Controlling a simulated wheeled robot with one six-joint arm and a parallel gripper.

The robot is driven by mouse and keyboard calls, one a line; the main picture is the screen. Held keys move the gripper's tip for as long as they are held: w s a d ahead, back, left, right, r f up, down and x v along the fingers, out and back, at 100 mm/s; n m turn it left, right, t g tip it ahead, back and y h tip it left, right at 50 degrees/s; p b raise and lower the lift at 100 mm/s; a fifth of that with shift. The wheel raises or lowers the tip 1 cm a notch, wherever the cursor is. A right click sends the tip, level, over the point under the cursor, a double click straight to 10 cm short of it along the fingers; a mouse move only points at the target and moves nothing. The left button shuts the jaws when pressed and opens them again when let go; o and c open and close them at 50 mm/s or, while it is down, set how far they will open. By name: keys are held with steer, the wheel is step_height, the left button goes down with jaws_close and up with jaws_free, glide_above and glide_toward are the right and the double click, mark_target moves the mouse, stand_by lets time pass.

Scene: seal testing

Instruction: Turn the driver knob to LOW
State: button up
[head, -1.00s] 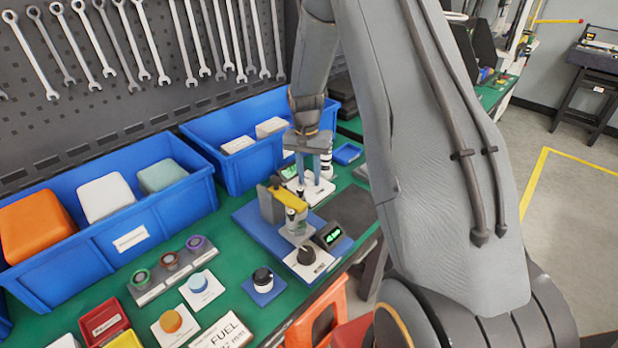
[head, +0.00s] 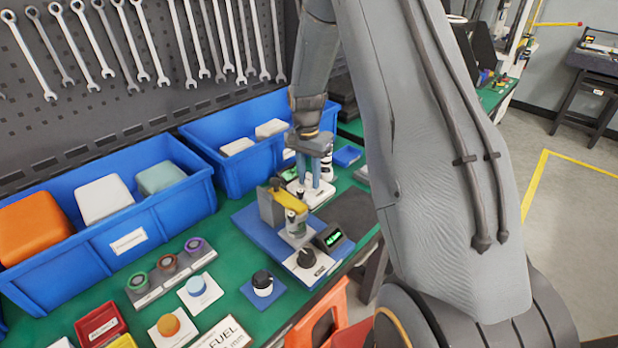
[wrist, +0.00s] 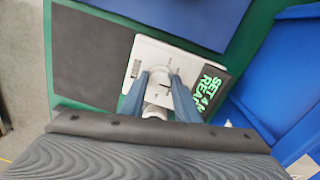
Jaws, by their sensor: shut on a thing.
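My gripper (head: 316,186) points down over a white plate (head: 322,194) at the back of the green bench. In the wrist view its two blue-grey fingers (wrist: 160,80) are shut on a pale round knob (wrist: 157,92) on that white plate (wrist: 146,50). A dark line shows on the knob's top or on the plate just by it. The fingers hide much of the knob, and I cannot read its setting. A dark display (wrist: 209,88) with green text, "SET" and part of a second line, sits beside the knob.
In front stands a blue-based fixture (head: 250,222) with a yellow arm (head: 292,203), a black knob (head: 306,257) and a small green-lit display (head: 328,237). A blue bin (head: 228,160) is close on the left. A dark mat (wrist: 92,60) lies beside the plate.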

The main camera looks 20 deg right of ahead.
mark_target(308, 180)
steer(key=o, duration=1)
steer(key=shift+o, duration=0.2)
steer(key=shift+w+r+b, duration=0.15)
steer(key=shift+r+b, duration=0.9)
steer(key=shift+r, duration=2.9)
